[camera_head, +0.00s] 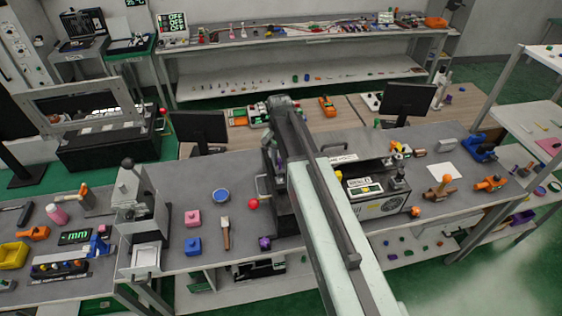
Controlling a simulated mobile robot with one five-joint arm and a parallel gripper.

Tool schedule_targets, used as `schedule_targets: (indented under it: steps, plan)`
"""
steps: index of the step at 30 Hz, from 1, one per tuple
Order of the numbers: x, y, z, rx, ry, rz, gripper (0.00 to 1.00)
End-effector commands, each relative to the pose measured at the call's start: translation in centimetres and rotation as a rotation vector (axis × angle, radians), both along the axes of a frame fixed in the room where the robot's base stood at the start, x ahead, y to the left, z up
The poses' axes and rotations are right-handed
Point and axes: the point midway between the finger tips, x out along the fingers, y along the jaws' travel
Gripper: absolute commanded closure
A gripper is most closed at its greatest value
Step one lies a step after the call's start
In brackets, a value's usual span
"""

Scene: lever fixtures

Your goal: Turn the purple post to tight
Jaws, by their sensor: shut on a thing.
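My arm reaches from the bottom edge over the grey bench. Its end bends down beside a dark upright fixture (284,215). My gripper (272,160) is small and partly hidden by my own arm. A separate small purple piece (264,243) sits near the front edge of the bench.
A red ball-ended lever (253,204) sticks out left of the fixture. A grey machine (378,205) stands right of my arm.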

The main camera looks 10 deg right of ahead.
Motion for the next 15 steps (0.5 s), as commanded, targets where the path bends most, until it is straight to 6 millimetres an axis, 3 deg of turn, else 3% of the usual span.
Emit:
schedule_targets:
  steps: [14, 15]
  plan:
    - [0.0, -0.01, -0.01, 0.0, 0.0, -0.013, 1.0]
    - [0.0, -0.01, -0.01, 0.0, 0.0, -0.013, 0.69]
